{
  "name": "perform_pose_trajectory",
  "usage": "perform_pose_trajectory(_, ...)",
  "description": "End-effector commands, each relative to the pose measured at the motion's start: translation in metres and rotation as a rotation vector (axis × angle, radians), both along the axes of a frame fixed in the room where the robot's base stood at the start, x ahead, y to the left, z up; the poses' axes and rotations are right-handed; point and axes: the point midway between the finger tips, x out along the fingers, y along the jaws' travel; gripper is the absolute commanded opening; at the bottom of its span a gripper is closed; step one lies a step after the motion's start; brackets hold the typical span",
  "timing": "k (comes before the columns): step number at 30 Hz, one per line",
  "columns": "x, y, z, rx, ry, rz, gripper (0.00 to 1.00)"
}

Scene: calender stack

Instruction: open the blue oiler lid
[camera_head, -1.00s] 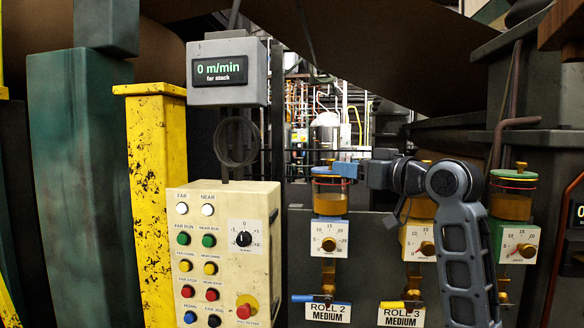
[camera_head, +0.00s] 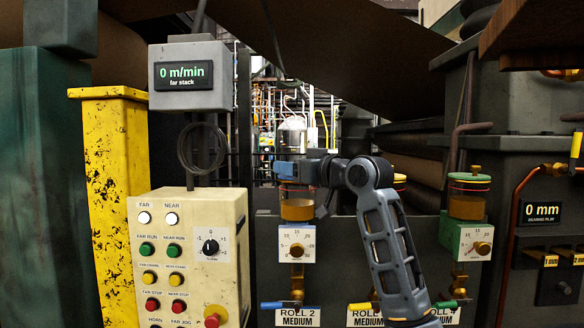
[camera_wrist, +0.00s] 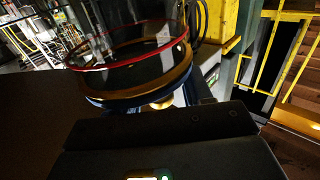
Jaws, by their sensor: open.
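The Roll 2 oiler (camera_head: 297,209) is an amber-filled glass cup with a red ring, on a white dial box in the head view. In the wrist view the glass cup (camera_wrist: 135,60) shows a red ring, an amber band and a blue base, close beyond my dark gripper body.
A green-lidded oiler (camera_head: 469,205) stands to the right, and another is mostly hidden behind my arm. A cream button panel (camera_head: 190,255) stands left of the Roll 2 oiler, with a speed display (camera_head: 190,78) above it. Coloured valve handles hang below the oilers.

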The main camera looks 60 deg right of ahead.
Motion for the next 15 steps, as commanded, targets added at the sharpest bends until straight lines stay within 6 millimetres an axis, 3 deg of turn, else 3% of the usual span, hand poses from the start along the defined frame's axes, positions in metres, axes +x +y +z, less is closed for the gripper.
perform_pose_trajectory(4, 0.0, 0.0002, -0.0001, 0.0, 0.0, 0.0, 0.5)
perform_pose_trajectory(15, -0.0002, 0.0004, -0.0002, 0.0, 0.0, 0.001, 0.14)
